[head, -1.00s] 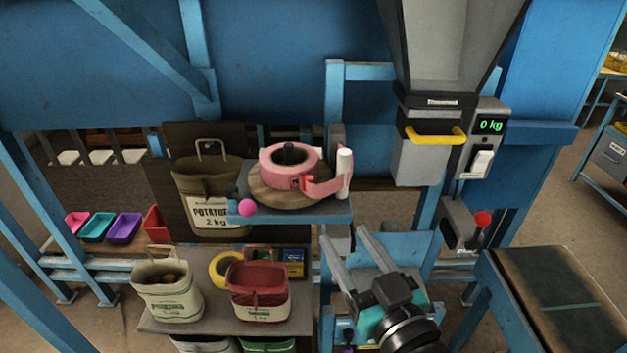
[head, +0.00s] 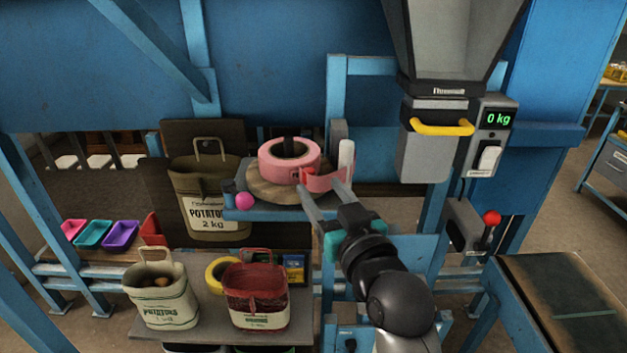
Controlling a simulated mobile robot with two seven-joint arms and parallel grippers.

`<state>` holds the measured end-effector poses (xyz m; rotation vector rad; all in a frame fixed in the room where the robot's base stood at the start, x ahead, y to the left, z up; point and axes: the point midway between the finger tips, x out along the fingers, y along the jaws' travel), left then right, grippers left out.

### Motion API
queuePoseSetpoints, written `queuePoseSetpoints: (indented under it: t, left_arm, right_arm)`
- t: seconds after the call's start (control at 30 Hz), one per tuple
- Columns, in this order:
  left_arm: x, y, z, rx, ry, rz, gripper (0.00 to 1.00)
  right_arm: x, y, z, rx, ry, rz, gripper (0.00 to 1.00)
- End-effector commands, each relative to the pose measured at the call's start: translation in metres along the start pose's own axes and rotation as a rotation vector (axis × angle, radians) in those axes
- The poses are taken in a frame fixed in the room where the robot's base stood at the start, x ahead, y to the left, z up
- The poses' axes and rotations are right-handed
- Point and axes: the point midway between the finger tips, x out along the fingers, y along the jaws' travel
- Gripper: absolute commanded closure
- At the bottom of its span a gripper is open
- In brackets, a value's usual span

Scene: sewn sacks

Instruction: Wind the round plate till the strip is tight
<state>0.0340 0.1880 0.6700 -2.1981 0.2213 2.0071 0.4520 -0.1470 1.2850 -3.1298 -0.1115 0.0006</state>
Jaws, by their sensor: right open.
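The round plate (head: 262,197) is a brown disc on a small blue shelf. A pink roll (head: 268,168) sits on it around a dark spindle. The pink strip (head: 327,183) runs from the roll, with a red piece near its start, to a white upright post (head: 346,160) at the right. My right gripper (head: 328,200) is open, its two grey fingers pointing up at the plate's right front edge, near the strip. Whether a finger touches the strip or plate I cannot tell. My left gripper is not in view.
A pink ball (head: 244,201) is at the shelf's left front. Below stand a potato sack (head: 165,300), a red sack (head: 257,305) and a yellow ring (head: 219,272). A hopper with a yellow handle (head: 442,127) and a red-knobbed lever (head: 491,217) are to the right.

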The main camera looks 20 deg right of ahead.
Motion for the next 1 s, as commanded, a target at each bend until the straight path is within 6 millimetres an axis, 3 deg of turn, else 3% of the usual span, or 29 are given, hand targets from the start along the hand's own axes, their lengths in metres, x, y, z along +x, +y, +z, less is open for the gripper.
queuePoseSetpoints:
  t: [0.1, 0.3, 0.7, 1.0]
  left_arm:
    - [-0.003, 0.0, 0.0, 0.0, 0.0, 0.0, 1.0]
    - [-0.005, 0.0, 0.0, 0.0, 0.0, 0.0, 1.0]
    - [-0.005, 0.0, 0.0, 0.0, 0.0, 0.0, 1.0]
    - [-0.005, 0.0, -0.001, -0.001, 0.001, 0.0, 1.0]
  right_arm:
    - [0.019, 0.0, -0.002, 0.001, 0.002, 0.0, 0.41]
    - [0.038, 0.0, -0.001, 0.001, 0.0, 0.0, 0.41]
    - [0.044, 0.0, 0.0, 0.0, 0.0, 0.0, 0.41]
    - [0.044, 0.0, 0.0, 0.0, 0.0, 0.0, 0.72]
